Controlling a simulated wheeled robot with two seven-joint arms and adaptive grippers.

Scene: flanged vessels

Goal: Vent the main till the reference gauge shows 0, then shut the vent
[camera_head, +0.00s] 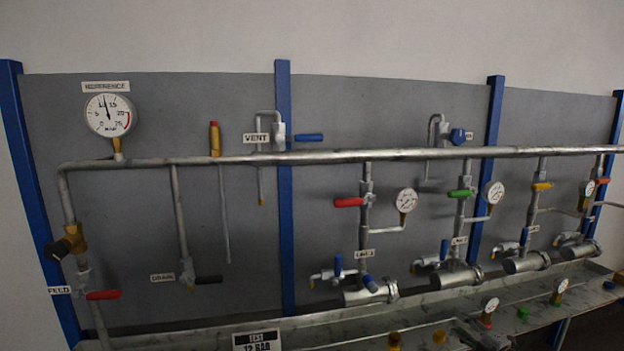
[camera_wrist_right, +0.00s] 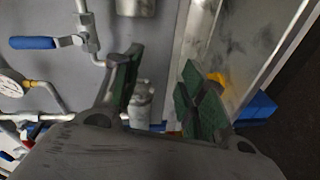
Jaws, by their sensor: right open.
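The reference gauge (camera_head: 110,115) stands at the upper left of the panel, its needle pointing nearly straight up, a little above the 10 mark. The main (camera_head: 330,156) is the long grey pipe running across. The vent valve (camera_head: 280,137), beside the VENT label (camera_head: 256,138), has a blue lever (camera_head: 309,137) lying level and pointing right. My left gripper is not in view.
Red feed lever (camera_head: 103,295) and black drain lever (camera_head: 208,279) are at left. Branches with a red lever (camera_head: 349,202), a green lever (camera_head: 460,193), gauges (camera_head: 406,200) and flanged vessels (camera_head: 370,291) stand at right. A tray (camera_head: 200,331) with loose fittings runs below.

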